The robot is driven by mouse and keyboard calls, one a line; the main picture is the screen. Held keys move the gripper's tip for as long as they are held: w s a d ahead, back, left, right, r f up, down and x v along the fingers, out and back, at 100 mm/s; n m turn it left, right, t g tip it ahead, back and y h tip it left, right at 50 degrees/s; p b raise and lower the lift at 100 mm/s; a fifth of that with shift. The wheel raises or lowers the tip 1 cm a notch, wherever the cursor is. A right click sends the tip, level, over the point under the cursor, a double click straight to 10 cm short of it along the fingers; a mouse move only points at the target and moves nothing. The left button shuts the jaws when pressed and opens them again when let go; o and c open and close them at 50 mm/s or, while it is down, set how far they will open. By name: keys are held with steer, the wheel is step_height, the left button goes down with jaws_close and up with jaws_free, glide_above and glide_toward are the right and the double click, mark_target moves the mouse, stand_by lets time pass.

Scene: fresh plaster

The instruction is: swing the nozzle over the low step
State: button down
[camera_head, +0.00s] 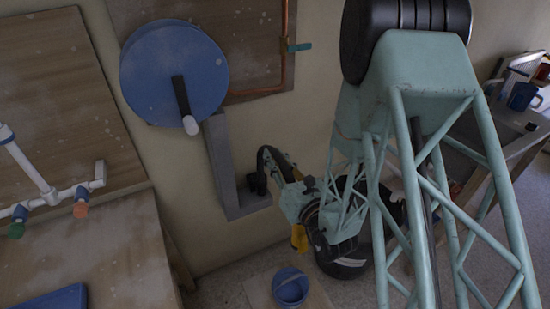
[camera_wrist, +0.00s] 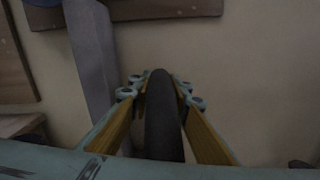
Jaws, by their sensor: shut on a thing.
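My gripper (camera_head: 276,168) is in front of the cream wall, right of the grey upright. In the wrist view my gripper (camera_wrist: 160,95) has its yellow-lined fingers closed on either side of a long black rounded piece (camera_wrist: 162,125), which looks like the nozzle. In the head view the nozzle (camera_head: 263,160) shows as a black bent shape at the fingertips, close to the grey upright; its far end is partly hidden. A low wooden block (camera_head: 258,291) at the bottom, likely the low step, carries a blue bucket (camera_head: 290,287). The nozzle is not above the block.
A grey upright with a foot (camera_head: 222,165) stands left of my gripper. A blue wheel with a crank handle (camera_head: 172,75) is above it. A wooden bench (camera_head: 100,245) with white piping (camera_head: 40,190) is at left. A dark rounded container (camera_head: 345,262) stands behind my arm.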

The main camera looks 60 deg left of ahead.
mark_target(289, 178)
steer(key=shift+s, duration=0.1)
steer(key=c, duration=2.5)
jaws_free()
steer(key=shift+s, duration=0.1)
steer(key=shift+o, duration=0.2)
steer(key=shift+d, duration=0.2)
steer(key=shift+d, duration=0.55)
steer(key=d, duration=1)
steer(key=shift+d, duration=0.3)
